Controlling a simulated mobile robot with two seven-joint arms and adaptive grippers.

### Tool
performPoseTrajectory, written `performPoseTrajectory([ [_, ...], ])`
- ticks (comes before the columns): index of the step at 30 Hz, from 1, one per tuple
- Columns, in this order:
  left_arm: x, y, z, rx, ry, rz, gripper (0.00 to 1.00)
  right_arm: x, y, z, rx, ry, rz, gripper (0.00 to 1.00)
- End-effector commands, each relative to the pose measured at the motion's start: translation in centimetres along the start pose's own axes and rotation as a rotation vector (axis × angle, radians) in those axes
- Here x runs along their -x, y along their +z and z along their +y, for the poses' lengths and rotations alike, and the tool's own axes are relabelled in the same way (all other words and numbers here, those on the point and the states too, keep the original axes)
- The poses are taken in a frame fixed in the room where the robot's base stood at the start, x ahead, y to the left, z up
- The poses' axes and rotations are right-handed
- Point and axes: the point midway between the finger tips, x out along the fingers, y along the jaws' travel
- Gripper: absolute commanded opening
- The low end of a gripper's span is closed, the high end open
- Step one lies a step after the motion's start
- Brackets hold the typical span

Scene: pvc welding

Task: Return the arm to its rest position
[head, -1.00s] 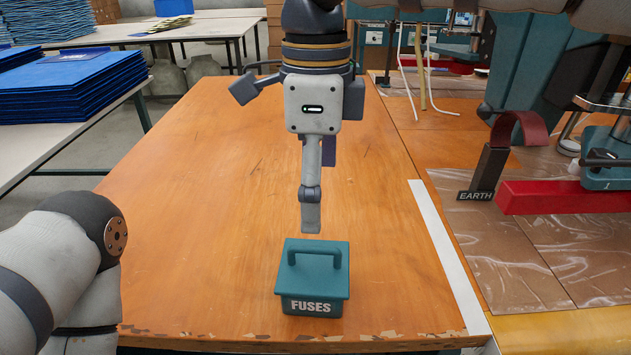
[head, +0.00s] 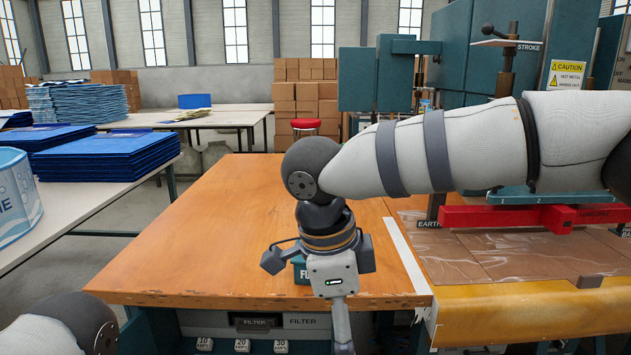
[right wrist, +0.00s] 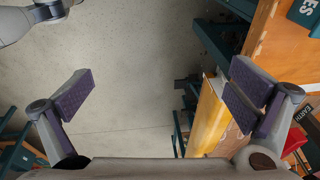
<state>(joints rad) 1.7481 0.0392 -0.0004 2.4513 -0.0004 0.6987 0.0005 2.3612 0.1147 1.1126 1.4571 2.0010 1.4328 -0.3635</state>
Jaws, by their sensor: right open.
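My right arm reaches in from the right in the head view. Its right gripper (head: 343,346) points down in front of the table's front edge, and its fingertips are cut off by the bottom of the picture. The teal fuses box (head: 299,271) stands on the wooden table (head: 215,235), partly hidden behind the right gripper. A corner of the box (right wrist: 306,12) shows in the right wrist view. Part of my left arm shows at lower left; its gripper is out of sight.
The press bench with a red bar (head: 490,216) and yellow front edge (head: 535,312) lies to the right, under my forearm. A side table with blue stacks (head: 105,155) is at left. Open floor lies below the gripper.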

Motion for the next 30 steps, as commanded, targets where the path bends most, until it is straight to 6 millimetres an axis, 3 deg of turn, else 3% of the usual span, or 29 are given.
performPoseTrajectory([
  [1,0.1,-0.2,0.0,0.0,0.0,0.008,0.31,-3.2,-1.2,-0.3,0.035,-0.044,0.07,1.0],
  [4,0.3,-0.5,0.0,0.0,0.001,0.017,0.31,-10.0,-3.9,-0.8,0.168,-0.162,0.208,1.0],
  [7,0.7,-0.6,0.0,0.0,0.001,0.025,0.31,-18.0,-6.4,1.2,0.443,-0.27,0.3,1.0],
  [9,0.9,-0.7,0.0,0.0,0.001,0.03,0.31,-23.4,-7.4,5.2,0.702,-0.3,0.286,1.0],
  [11,1.1,-0.8,0.0,0.0,0.001,0.034,0.31,-26.9,-8.0,9.9,0.909,-0.285,0.225,1.0],
  [13,1.2,-0.9,0.1,0.0,0.002,0.039,0.31,-29.6,-8.9,16.2,1.114,-0.231,0.117,1.0],
  [15,1.4,-0.9,0.1,0.0,0.002,0.044,0.31,-30.9,-10.1,22.6,1.278,-0.155,-0.006,1.0],
  [18,1.5,-1.1,0.1,0.0,0.002,0.048,0.31,-30.8,-11.9,30.6,1.438,-0.041,-0.176,1.0],
  [21,1.6,-1.1,0.1,0.0,0.002,0.051,0.31,-29.8,-13.4,36.0,1.525,0.047,-0.304,1.0],
  [24,1.6,-1.1,0.1,0.0,0.002,0.051,0.31,-29.0,-14.2,38.6,1.563,0.094,-0.372,1.0],
  [30,1.6,-1.1,0.1,0.0,0.002,0.051,0.31,-28.8,-14.3,39.2,1.573,0.104,-0.392,1.0],
])
